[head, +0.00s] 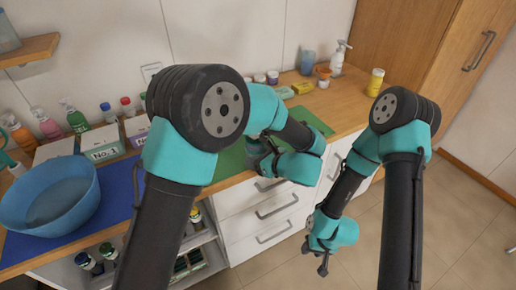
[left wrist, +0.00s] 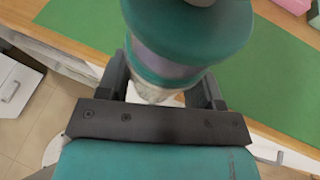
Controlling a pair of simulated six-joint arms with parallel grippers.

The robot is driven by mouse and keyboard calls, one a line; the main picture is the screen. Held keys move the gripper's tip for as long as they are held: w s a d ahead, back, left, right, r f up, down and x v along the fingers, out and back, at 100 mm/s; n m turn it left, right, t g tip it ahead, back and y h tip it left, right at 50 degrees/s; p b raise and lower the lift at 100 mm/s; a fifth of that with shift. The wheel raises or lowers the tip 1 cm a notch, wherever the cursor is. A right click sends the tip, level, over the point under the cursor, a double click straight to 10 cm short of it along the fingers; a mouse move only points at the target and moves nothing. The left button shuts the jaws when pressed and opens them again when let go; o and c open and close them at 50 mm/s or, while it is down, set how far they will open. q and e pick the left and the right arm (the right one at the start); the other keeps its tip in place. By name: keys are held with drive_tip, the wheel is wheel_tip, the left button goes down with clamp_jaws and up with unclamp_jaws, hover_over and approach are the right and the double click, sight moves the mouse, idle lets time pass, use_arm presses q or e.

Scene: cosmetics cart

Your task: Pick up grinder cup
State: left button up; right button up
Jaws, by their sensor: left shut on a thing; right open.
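The grinder cup (left wrist: 185,35), with teal parts and a pale, clear-looking band, stands between the fingers of my left gripper (left wrist: 160,85) in the left wrist view. The gripper is shut on it, over the green mat (left wrist: 275,85). In the head view my left gripper (head: 258,150) is near the front edge of the mat, and my own arm covers much of this area. I cannot make out the cup there. My right gripper (head: 320,262) is open and empty, hanging low in front of the drawers, over the floor.
A blue bowl (head: 50,197) stands on a blue mat (head: 115,195) at the left. Bottles and a box marked No.1 (head: 103,150) are behind it. A spray bottle (head: 338,60), blue cup (head: 307,62) and yellow jar (head: 375,82) stand at the back right. White drawers (head: 265,208) are below.

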use_arm(q)
drive_tip(key=shift+s, duration=0.35)
drive_tip(key=shift+w, duration=0.15)
idle(0.3)
drive_tip(key=shift+w+d+f, duration=0.2)
drive_tip(key=shift+w+f, duration=0.5)
drive_tip(key=shift+w, duration=1.9)
drive_tip(key=shift+w+d+f, duration=0.25)
drive_tip(key=shift+w+f, duration=0.5)
drive_tip(key=shift+w, duration=1.9)
drive_tip(key=shift+w+d+f, duration=0.2)
drive_tip(key=shift+w+f, duration=0.5)
drive_tip(key=shift+w, duration=1.9)
drive_tip(key=shift+f, duration=0.25)
